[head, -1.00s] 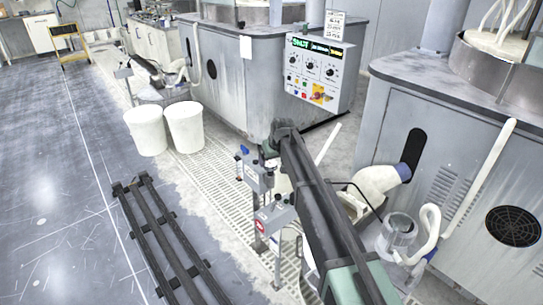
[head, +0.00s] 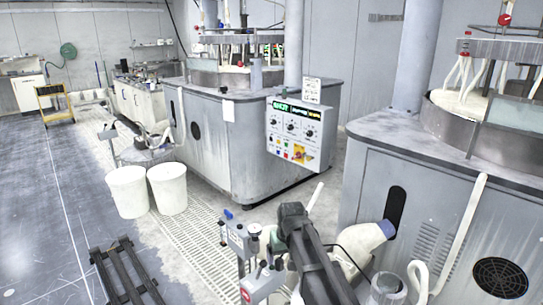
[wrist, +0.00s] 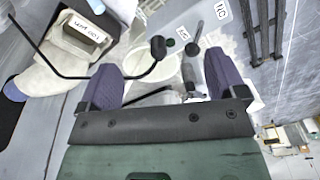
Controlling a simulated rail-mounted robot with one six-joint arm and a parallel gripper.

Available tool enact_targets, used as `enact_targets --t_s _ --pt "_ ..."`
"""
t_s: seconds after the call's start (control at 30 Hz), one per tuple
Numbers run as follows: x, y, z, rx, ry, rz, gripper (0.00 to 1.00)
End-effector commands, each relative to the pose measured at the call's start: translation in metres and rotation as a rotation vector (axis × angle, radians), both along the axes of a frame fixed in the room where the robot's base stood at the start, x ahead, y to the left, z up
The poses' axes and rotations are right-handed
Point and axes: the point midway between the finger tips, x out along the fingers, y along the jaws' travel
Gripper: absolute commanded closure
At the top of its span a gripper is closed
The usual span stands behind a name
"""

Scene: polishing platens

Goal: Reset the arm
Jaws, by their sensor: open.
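My gripper (wrist: 161,75) shows in the wrist view with its two purple fingers spread wide apart. No object is held between them. Behind the gap are a pale round bucket-like shape and a black bent rod with a ball end (wrist: 158,47). In the head view my dark arm (head: 318,262) rises from the bottom edge, between the grey gauge stands and the right machine. My gripper cannot be made out in the head view.
The control panel (head: 296,135) hangs on the middle polishing machine (head: 225,140). The right machine (head: 425,210) stands close by my arm. A gauge stand (head: 240,240) is just left of it. Two white buckets (head: 127,192) and black rails (head: 122,275) are on the left. Open floor (head: 35,200) lies far left.

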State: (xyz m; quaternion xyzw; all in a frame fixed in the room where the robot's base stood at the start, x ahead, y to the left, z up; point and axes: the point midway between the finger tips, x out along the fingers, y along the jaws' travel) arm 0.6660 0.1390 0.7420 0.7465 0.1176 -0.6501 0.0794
Motion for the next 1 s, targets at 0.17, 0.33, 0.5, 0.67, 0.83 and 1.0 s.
enact_targets --t_s 0.17,0.33,0.5,0.67,0.83,1.0 --pt "-0.138 -0.081 -0.002 -0.043 0.107 -0.153 0.10" --pt "-0.223 -0.135 -0.002 -0.056 0.140 -0.271 0.10" --pt "-0.209 -0.140 0.073 -0.055 0.139 -0.282 0.10" --pt "-0.208 -0.140 0.139 -0.055 0.138 -0.281 0.10" --pt "-0.208 -0.140 0.188 -0.055 0.138 -0.280 0.10" --pt "-0.208 -0.140 0.189 -0.055 0.138 -0.280 0.10"
